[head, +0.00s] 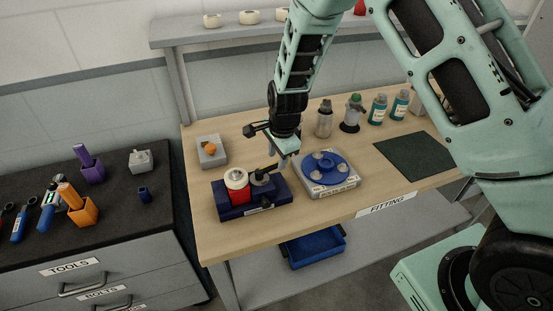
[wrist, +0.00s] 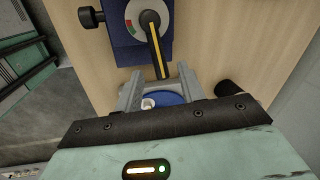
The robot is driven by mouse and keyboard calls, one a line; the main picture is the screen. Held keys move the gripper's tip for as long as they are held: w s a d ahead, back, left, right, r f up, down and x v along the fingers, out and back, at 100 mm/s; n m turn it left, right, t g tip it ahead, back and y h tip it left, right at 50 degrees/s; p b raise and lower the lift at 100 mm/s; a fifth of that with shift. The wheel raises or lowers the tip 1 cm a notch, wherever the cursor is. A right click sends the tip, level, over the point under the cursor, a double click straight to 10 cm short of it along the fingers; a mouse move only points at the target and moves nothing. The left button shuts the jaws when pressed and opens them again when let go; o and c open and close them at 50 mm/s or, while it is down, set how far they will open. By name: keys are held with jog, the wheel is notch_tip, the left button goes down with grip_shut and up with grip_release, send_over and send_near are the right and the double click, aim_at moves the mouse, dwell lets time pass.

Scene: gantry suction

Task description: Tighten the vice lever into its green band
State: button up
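The dark blue vice (head: 268,203) stands at the front left of the wooden bench. Its lever (wrist: 156,52), black with a yellow stripe, runs from a pale round dial (wrist: 137,12) toward my gripper (wrist: 160,72). The dial has small red and green marks on its left side; the lever points away from them. My gripper (head: 284,162) is just above the lever's free end in the head view. In the wrist view its two fingers are apart, with the lever's end showing between their tips. I cannot tell whether either finger touches it.
A blue round plate on a grey base (head: 325,170) sits close to the right. A grey block with an orange piece (head: 211,150) is behind left. Several bottles (head: 378,108) and a dark green mat (head: 418,155) are farther right.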

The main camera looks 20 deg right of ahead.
aim_at(270, 169)
jog(key=shift+w+f, duration=0.15)
jog(key=shift+f, duration=0.55)
jog(key=shift+w+f, duration=0.1)
jog(key=shift+f, duration=0.55)
grip_shut()
